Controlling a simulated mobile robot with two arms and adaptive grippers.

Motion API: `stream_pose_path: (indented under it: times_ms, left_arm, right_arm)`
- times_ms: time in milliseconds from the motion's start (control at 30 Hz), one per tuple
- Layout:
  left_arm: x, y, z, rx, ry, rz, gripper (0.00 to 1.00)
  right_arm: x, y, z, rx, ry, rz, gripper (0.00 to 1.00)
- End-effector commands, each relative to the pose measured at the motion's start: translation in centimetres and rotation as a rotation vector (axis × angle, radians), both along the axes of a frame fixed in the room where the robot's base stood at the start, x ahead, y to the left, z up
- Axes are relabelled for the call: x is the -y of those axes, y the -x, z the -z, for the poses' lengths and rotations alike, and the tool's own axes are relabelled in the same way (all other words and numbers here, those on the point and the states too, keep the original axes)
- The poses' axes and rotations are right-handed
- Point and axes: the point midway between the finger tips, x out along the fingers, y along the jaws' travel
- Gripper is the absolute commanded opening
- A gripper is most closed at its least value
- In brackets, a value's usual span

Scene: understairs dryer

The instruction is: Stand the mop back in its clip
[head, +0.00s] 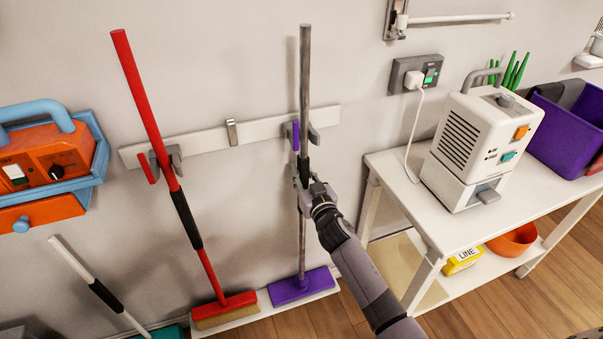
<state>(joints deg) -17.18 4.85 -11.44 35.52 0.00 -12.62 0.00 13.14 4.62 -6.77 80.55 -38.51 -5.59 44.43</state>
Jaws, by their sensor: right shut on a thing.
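The mop (305,70) has a long grey handle, a dark grip section and a flat purple head (302,286). It stands nearly upright near the wall, its head low on a white ledge. My right gripper (306,185) is shut on the handle, just below the clip. The clip (313,132) is grey with a purple tab (296,137), at the right part of the white wall rail. The handle passes at the clip between tab and jaw; whether it is fully seated I cannot tell. My left gripper is not in view.
A red broom (145,90) leans in another clip (174,157) to the left. A small empty hook (232,132) is between them. A white-handled tool (85,272) and orange-blue case (45,160) are far left. A white table (400,180) with a white machine (480,145) stands right.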

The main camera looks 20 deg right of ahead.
Motion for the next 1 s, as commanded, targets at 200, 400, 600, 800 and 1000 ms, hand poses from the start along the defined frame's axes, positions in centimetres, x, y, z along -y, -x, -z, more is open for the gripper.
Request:
stream_pose_path:
  times_ms: [200, 400, 600, 800, 1000]
  left_arm:
    - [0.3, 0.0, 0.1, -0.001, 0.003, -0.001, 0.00]
    - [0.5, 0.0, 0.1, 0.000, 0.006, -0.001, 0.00]
    - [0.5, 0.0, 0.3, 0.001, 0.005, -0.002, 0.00]
    - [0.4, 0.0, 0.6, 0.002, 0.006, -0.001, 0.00]
    - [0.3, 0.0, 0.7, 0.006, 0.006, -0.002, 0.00]
  right_arm:
    - [-0.1, -0.1, -0.2, 0.006, 0.000, -0.002, 0.00]
    - [-0.1, -0.1, -0.2, 0.006, 0.000, -0.002, 0.00]
    - [0.0, -0.6, -0.1, 0.006, 0.000, -0.002, 0.00]
    - [0.0, -1.3, -0.1, 0.007, -0.001, -0.002, 0.00]
    - [0.0, -1.8, -0.1, 0.008, 0.000, -0.002, 0.00]
